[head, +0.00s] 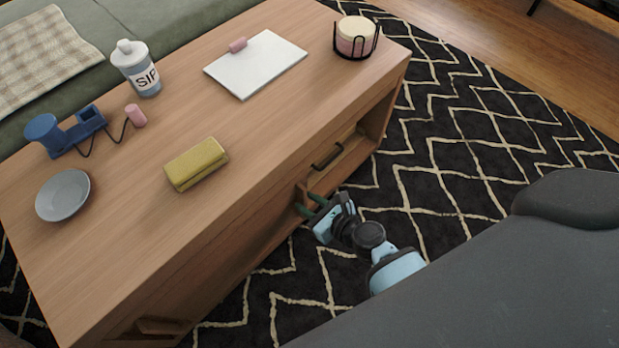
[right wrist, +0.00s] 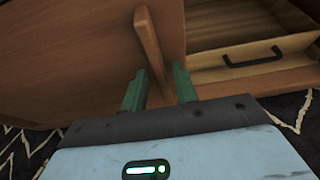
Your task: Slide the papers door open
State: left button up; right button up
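The papers door appears to be the flat brown wooden panel (right wrist: 70,50) on the low table's front, filling the left of the right wrist view. An upright wooden strip handle (right wrist: 148,45) stands out from it near its right edge. My right gripper (head: 313,204) is at the table's front, low beside the drawer, in the head view. In the right wrist view its two green fingers (right wrist: 158,88) are apart, one on each side of the strip handle. The strip looks closer to the right finger; I cannot tell whether it touches. My left gripper is not in view.
Right of the panel is an open bay with a wooden drawer (right wrist: 245,62) bearing a black handle (right wrist: 253,58). The wooden table (head: 110,235) holds a bottle (head: 137,68), yellow case (head: 196,163), plate (head: 63,195) and candle (head: 356,37). A patterned rug (head: 450,150) lies in front.

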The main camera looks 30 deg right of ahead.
jog(key=shift+r, duration=0.1)
jog(key=p+v, duration=0.2)
jog(key=v, duration=0.5)
jog(key=shift+s+d+r+p, duration=0.1)
jog(key=shift+s+d+p, duration=0.05)
jog(key=shift+s+p, duration=0.2)
dwell(0.3)
